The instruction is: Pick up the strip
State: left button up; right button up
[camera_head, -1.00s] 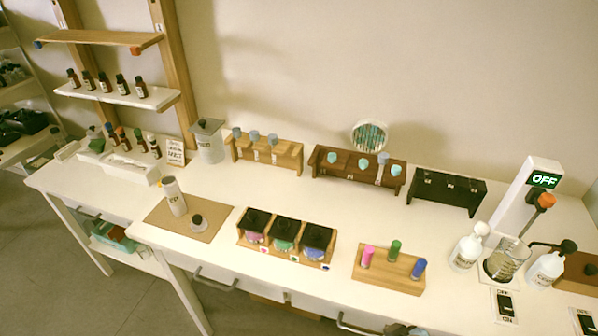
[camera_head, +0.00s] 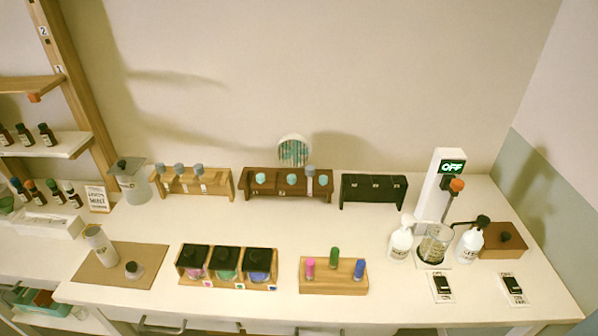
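Neither of my grippers shows in the head view. A round white-rimmed holder (camera_head: 293,151) with thin pale strips in front of a teal inside stands at the back of the table, behind the dark brown rack (camera_head: 262,192). The single strips are too small to tell apart clearly. The brown rack carries several teal- and grey-topped pieces. A light wooden rack (camera_head: 222,190) with grey-topped pieces stands to its left, and a black rack (camera_head: 373,195) stands to its right.
The white table (camera_head: 330,226) is clear in its middle. In front are a wooden tray (camera_head: 228,283) of black-lidded jars and a block (camera_head: 334,284) with coloured vials. At right are an OFF device (camera_head: 438,185), white bottles (camera_head: 401,240), a beaker (camera_head: 434,245) and switches (camera_head: 441,288).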

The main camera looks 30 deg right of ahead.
aim_at(309, 169)
jog(key=i+j+z, duration=0.1)
jog(key=j, duration=0.25)
jog(key=i+j+z, duration=0.15)
jog(key=j, duration=0.2)
jog(key=i+j+z, duration=0.1)
jog(key=j, duration=0.3)
jog(key=i+j+z, duration=0.1)
jog(key=j, duration=0.3)
jog(key=i, duration=0.05)
